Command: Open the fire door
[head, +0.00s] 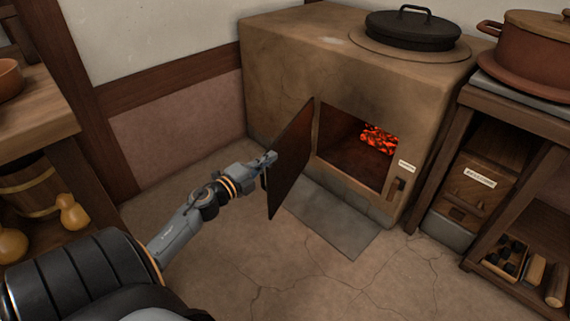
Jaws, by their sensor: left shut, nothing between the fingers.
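The fire door (292,161) is a dark flat panel, hinged at the left side of the firebox opening in a clay stove (290,72). It stands swung well out from the stove, and the firebox (345,151) is exposed with glowing red embers (379,139) inside. My left gripper (270,158) is shut and empty, at the outer face of the door near its free edge. I cannot tell whether it touches the door. My right gripper is not in view.
A dark lidded pan (411,30) sits on the stove top. A grey slab (333,219) lies on the floor below the opening. A wooden shelf unit (517,116) stands right, a wooden table (34,117) left. The cracked floor in front is clear.

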